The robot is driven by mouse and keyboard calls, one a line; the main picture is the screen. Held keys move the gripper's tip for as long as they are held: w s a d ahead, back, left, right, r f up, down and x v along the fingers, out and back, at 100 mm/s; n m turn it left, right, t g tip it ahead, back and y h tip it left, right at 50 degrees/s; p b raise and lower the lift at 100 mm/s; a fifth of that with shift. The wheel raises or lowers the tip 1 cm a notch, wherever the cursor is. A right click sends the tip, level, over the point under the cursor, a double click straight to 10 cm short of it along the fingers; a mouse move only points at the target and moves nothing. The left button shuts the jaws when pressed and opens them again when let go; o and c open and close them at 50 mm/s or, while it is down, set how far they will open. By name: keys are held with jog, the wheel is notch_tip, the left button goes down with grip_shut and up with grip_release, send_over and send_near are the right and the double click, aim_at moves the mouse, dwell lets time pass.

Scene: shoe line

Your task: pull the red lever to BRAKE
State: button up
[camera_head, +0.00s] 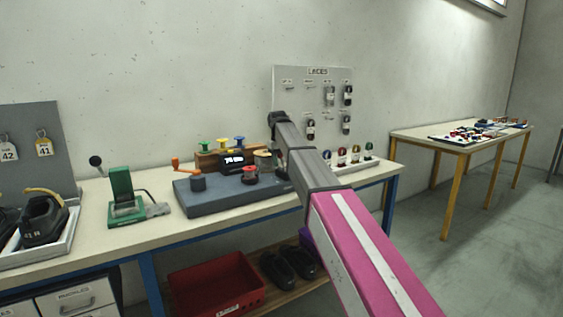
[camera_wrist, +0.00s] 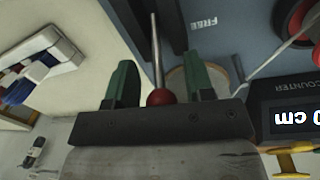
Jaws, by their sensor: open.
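The lever shows in the wrist view as a thin metal rod with a red ball knob (camera_wrist: 160,97). My gripper (camera_wrist: 163,66) is open, with one green finger on each side of the knob and rod. I cannot tell whether either finger touches it. A "FREE" label (camera_wrist: 203,22) reads upside down on the blue-grey machine base beyond the fingers; no BRAKE label is visible. In the head view the machine base (camera_head: 225,200) sits on the long table, and my arm reaches over its right end, hiding the lever.
A counter display (camera_wrist: 296,118) stands close to the right of my gripper; it also shows in the head view (camera_head: 233,160). An orange crank (camera_head: 186,165) is at the base's left. A green press (camera_head: 124,195) stands further left. A grey laces board (camera_head: 315,100) is behind my arm.

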jog(key=shift+c, duration=0.4)
grip_shut()
jog(key=shift+s+d+r+t+y, duration=0.15)
jog(key=shift+s+d+t+y, duration=0.1)
jog(key=shift+s+t+y, duration=0.3)
jog(key=shift+s+d+r+t+y, duration=0.1)
jog(key=shift+s+d+t+y, duration=0.2)
jog(key=shift+t, duration=0.35)
jog(key=shift+s+d+r+t+y, duration=0.1)
jog(key=shift+s+d+t+y, duration=0.3)
jog(key=shift+s+t+y, duration=0.5)
jog(key=t, duration=0.1)
jog(key=s+d+t+y, duration=0.1)
jog(key=t, duration=0.1)
jog(key=shift+s+d+f+m+t+y, duration=0.15)
jog(key=shift+s+d+f+t+y, duration=0.1)
jog(key=shift+t+y, duration=0.35)
jog(key=shift+s+d+f+m+t+y, duration=0.1)
jog(key=shift+s+m+t+y, duration=0.1)
jog(key=shift+t+y, duration=0.4)
